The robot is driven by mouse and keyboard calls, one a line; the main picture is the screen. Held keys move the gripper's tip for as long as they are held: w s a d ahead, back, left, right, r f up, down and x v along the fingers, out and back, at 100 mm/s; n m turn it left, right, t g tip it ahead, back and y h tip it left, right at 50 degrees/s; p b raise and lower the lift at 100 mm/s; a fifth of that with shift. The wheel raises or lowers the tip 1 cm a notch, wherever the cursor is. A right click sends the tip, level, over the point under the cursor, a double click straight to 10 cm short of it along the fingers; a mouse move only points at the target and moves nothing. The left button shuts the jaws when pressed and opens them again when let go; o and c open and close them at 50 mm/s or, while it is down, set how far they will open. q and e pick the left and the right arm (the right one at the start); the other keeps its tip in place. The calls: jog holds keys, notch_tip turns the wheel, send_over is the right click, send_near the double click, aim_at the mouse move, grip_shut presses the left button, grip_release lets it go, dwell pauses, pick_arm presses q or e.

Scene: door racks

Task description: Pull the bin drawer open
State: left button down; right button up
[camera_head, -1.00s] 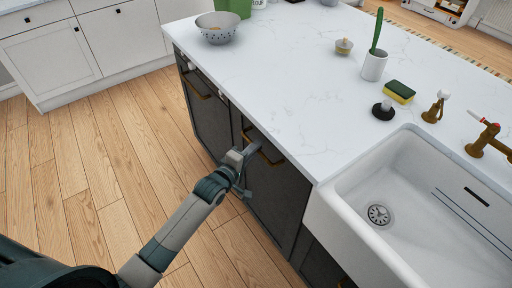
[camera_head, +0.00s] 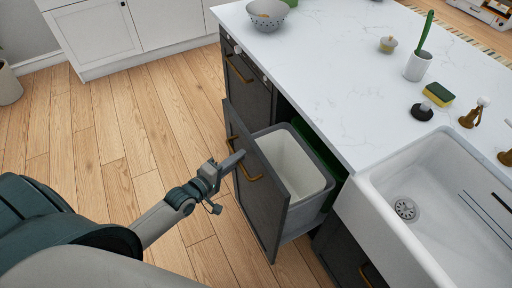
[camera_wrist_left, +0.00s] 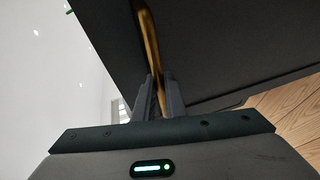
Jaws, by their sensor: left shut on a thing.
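The bin drawer (camera_head: 262,212) stands pulled out from the dark island, with a grey-rimmed bin (camera_head: 300,170) with a pale inside showing behind its front. A green edge (camera_head: 308,146) shows behind that bin. The drawer's brass handle (camera_head: 248,174) is on the front's outer face. My left gripper (camera_head: 232,162) reaches it from the left and is shut on the handle. In the left wrist view the handle (camera_wrist_left: 149,40) runs down between the fingers (camera_wrist_left: 160,95), close to the dark drawer face (camera_wrist_left: 210,45). My right gripper is not in view.
A white countertop (camera_head: 340,75) with a sink (camera_head: 430,200) lies right of the drawer. A closed dark front with a brass handle (camera_head: 239,70) is beyond it. The wood floor (camera_head: 115,150) on the left is clear. White cabinets (camera_head: 100,30) stand at the back.

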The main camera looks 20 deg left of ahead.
pick_arm(q)
jog(key=s+a, duration=0.9)
jog(key=s, duration=0.2)
jog(key=s+a+p, duration=0.1)
jog(key=s+a, duration=0.7)
jog(key=s, duration=0.3)
jog(key=shift+s+a, duration=0.35)
jog(key=shift+a, duration=0.05)
jog(key=c, duration=1.8)
grip_release()
jog(key=shift+r+p, duration=0.2)
jog(key=shift+p, duration=0.1)
